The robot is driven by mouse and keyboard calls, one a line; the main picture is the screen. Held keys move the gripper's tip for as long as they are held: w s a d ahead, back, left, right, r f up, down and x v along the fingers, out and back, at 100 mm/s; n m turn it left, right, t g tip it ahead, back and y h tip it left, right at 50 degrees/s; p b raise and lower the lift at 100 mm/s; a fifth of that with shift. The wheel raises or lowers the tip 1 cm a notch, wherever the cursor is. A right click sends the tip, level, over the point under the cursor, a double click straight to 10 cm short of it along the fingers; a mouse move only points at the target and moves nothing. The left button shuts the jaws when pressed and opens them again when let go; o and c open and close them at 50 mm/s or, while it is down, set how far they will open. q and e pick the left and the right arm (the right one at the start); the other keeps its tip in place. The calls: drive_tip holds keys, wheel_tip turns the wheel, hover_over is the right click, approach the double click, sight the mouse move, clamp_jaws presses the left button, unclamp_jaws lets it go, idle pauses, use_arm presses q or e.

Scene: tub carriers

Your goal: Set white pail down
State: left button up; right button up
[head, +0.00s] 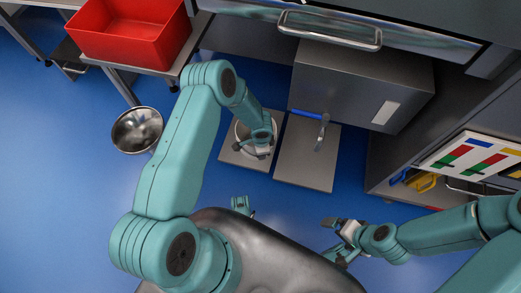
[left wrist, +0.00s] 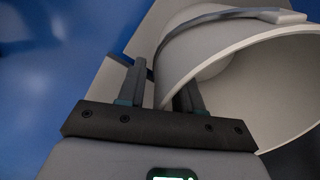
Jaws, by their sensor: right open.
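The white pail (head: 240,131) stands on the left of two grey slabs on the blue floor, partly hidden by my left gripper. My left gripper (head: 262,146) is low over the pail. In the left wrist view the pail (left wrist: 230,60) fills the right side, with its rim running between the fingertips (left wrist: 160,88). One finger is outside the wall and one inside. The fingers are spread, and a gap shows beside the outer finger. My right gripper (head: 338,236) is open and empty at the lower right, away from the pail.
The right slab (head: 300,165) lies beside the pail's slab (head: 232,158) and carries a blue-and-grey item (head: 308,114). A steel bowl (head: 137,130) is at left, below a red tub (head: 130,38). A grey cabinet (head: 350,80) stands behind. Open floor lies at left.

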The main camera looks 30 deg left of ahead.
use_arm(q)
drive_tip(key=shift+r, duration=0.1)
drive_tip(key=shift+r+p, duration=0.25)
drive_tip(key=shift+p, duration=0.1)
wheel_tip(320, 180, up, 11)
drive_tip(key=p, duration=0.4)
drive_tip(key=s+d+r+n+h, duration=0.2)
drive_tip(key=s+d+n, duration=0.3)
drive_tip(key=s, duration=0.4)
drive_tip(key=s+d+r+n+h, duration=0.2)
drive_tip(key=s+d+n, duration=0.3)
drive_tip(key=s+n, duration=0.2)
drive_tip(key=shift+s+d+r, duration=0.25)
drive_tip(key=shift+s+r, duration=0.1)
drive_tip(key=shift+s, duration=0.85)
wheel_tip(320, 180, up, 27)
drive_tip(key=p, duration=2.7)
drive_tip(key=shift+r, duration=0.1)
